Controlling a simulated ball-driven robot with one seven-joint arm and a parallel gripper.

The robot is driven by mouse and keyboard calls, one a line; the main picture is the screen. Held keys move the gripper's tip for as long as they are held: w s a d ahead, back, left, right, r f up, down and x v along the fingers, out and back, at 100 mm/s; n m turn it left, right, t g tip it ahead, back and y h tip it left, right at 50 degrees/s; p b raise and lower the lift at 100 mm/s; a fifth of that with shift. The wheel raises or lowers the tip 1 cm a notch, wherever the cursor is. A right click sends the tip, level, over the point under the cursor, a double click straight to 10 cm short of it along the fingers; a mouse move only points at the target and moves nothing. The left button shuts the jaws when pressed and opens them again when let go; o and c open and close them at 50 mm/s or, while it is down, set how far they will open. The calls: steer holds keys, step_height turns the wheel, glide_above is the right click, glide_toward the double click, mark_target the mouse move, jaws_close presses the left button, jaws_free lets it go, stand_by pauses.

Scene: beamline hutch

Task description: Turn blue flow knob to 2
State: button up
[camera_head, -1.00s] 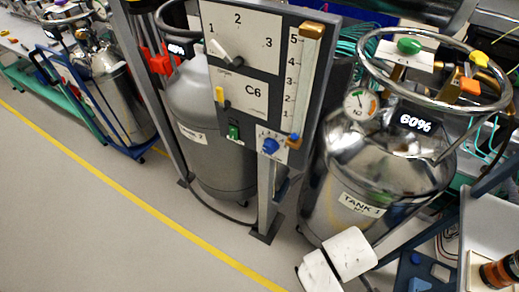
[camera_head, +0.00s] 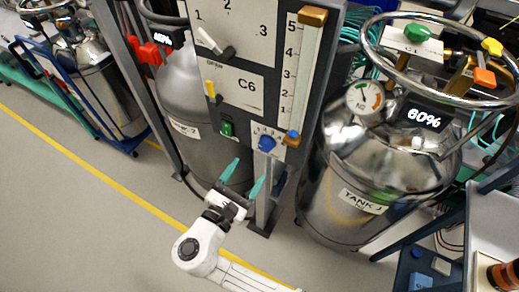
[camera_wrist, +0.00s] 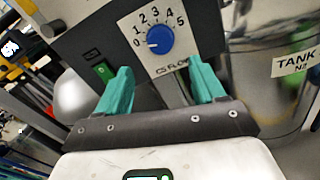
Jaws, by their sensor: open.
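The blue flow knob (camera_head: 266,143) sits at the lower right of the dark panel (camera_head: 291,155). My gripper (camera_head: 243,177) is open, with teal fingers, below and left of the knob in the head view. In the wrist view the fingers (camera_wrist: 160,72) are spread either side of the knob's line, with the knob beyond them, apparently untouched.
A green switch (camera_head: 227,128) and a yellow lever (camera_head: 211,91) are left of the knob.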

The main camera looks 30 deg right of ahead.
mark_target(264, 149)
steer(key=p+x, duration=0.1)
steer(key=x, duration=0.7)
steer(key=shift+c, duration=0.5)
steer(key=c, duration=1)
steer(key=shift+o, duration=0.2)
